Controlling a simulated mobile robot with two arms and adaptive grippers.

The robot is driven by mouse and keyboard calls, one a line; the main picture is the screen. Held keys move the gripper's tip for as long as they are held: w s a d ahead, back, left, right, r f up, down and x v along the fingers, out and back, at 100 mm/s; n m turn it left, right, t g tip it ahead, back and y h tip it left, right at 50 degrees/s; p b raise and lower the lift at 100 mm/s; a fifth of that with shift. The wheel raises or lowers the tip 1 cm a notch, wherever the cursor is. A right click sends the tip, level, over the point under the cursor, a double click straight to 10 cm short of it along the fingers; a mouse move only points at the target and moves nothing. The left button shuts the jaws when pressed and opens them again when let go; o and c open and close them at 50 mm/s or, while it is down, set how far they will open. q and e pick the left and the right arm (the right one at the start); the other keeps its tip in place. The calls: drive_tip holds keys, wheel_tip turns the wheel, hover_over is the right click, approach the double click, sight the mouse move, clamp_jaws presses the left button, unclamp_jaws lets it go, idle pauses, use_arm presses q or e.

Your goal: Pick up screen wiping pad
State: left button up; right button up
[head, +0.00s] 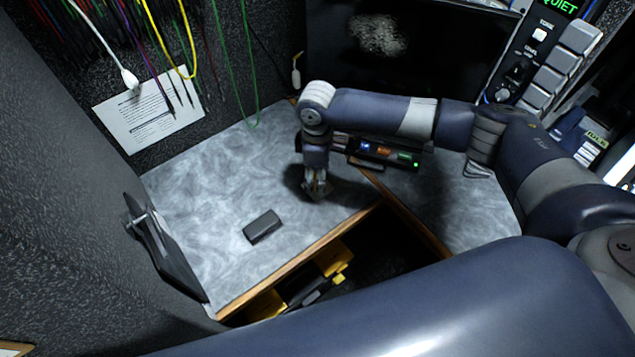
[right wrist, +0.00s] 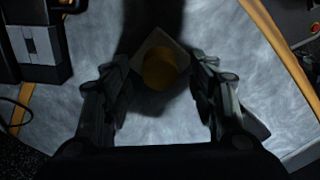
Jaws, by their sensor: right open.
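The wiping pad is most likely the small, light square piece with a round amber-brown top (right wrist: 158,72) lying on the grey desk, seen in the right wrist view. In the head view only a little of it (head: 321,194) shows beneath my right gripper (head: 317,182), which points down over it. In the right wrist view my right gripper (right wrist: 164,66) is open, with one finger on each side of the pad and visible gaps between. The pad's underside is hidden. My left gripper is not in view.
A dark rectangular case (head: 262,226) lies on the desk (head: 215,185), left of the gripper. A dark screen (head: 400,40) stands behind the arm. A device with lit buttons (head: 385,152) is right of the gripper. Cables (head: 186,40) hang at upper left. The desk has wooden front edges.

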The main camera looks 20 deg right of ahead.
wheel_tip(320, 180, down, 2)
drive_tip(key=shift+f, duration=0.15)
drive_tip(key=c, duration=1.2)
drive_tip(key=shift+r, duration=0.4)
drive_tip(key=r, duration=0.2)
drive_tip(key=shift+s+r, duration=0.35)
drive_tip(key=shift+r, duration=0.05)
drive_tip(key=s+a+r+b, duration=0.1)
drive_tip(key=s+a, duration=0.2)
drive_tip(key=s, duration=1.2)
drive_tip(key=shift+a+r, duration=0.15)
drive_tip(key=shift+r, duration=0.1)
